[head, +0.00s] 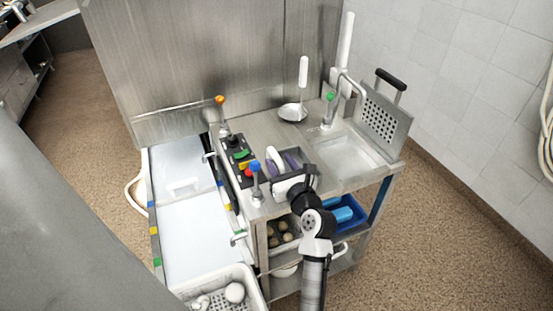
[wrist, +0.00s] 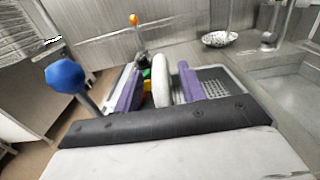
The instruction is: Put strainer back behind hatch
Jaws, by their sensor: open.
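The strainer (head: 292,112), a shallow perforated metal bowl with an upright white handle, rests on the steel counter near the back panel. Its bowl also shows in the wrist view (wrist: 219,39), beyond my gripper, at upper right. My gripper (wrist: 160,76) is open, with purple fingers apart. It is over the counter's front-left part (head: 281,160), clear of the strainer. A white rounded thing (wrist: 161,86) shows between the fingers; I cannot tell what it is or whether it touches them. I cannot identify the hatch for sure; an upright perforated panel with a black handle (head: 380,112) stands at the counter's right edge.
A sink basin (head: 350,155) is right of my gripper. A blue-knobbed lever (wrist: 66,76) stands close at left, and an orange-knobbed one (head: 220,101) behind. A green-topped post (head: 329,98) stands near the strainer. A perforated metal tray (wrist: 218,82) lies beyond my gripper.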

